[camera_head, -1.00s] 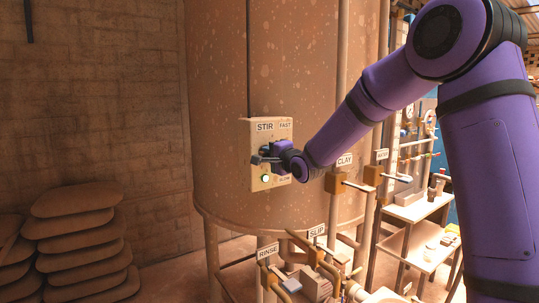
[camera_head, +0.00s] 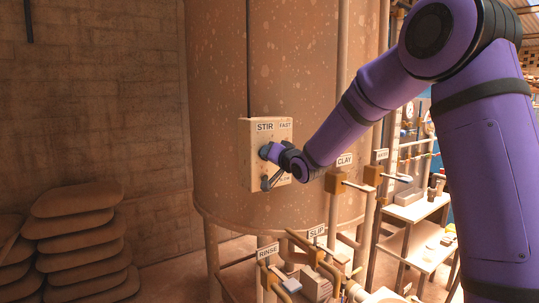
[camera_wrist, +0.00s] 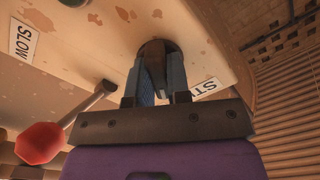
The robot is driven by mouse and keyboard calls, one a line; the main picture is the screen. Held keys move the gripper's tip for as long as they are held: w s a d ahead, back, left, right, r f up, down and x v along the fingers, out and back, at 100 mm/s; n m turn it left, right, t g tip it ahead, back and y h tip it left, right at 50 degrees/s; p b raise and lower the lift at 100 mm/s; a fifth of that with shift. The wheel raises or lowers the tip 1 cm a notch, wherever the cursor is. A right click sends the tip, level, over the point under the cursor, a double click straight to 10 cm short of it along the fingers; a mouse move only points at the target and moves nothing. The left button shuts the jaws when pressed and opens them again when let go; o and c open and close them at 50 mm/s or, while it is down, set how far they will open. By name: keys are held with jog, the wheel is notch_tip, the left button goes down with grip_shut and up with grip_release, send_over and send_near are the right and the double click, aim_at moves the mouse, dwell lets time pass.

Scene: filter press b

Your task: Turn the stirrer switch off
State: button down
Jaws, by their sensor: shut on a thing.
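The stirrer's pale control box (camera_head: 246,150) is fixed to the big tank, with a STIR label (camera_head: 265,127) at its upper left. My gripper (camera_head: 268,152) is at the box below this label. In the wrist view my gripper (camera_wrist: 160,80) has its blue fingers closed around the dark switch knob (camera_wrist: 157,52) against the panel. The head view hides the knob behind my gripper. The STIR label (camera_wrist: 206,88) shows right of the fingers in the wrist view. I see no lit green lamp in the head view now; a dark part of my gripper covers that place.
A lever with a red end (camera_wrist: 40,143) sticks out left of my gripper in the wrist view, near the SLOW label (camera_wrist: 22,40). Pipes and valves labelled CLAY (camera_head: 344,160), RINSE and SLIP stand below and right. Stacked sacks (camera_head: 80,230) lie at the left.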

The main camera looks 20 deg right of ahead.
jog(key=n, duration=0.6)
jog(key=shift+f, duration=0.1)
jog(key=shift+n, duration=0.4)
jog(key=c, duration=1.1)
grip_release()
jog(key=shift+s, duration=0.1)
jog(key=v, duration=1)
jog(key=shift+s+d, duration=0.15)
jog(key=shift+s, duration=0.15)
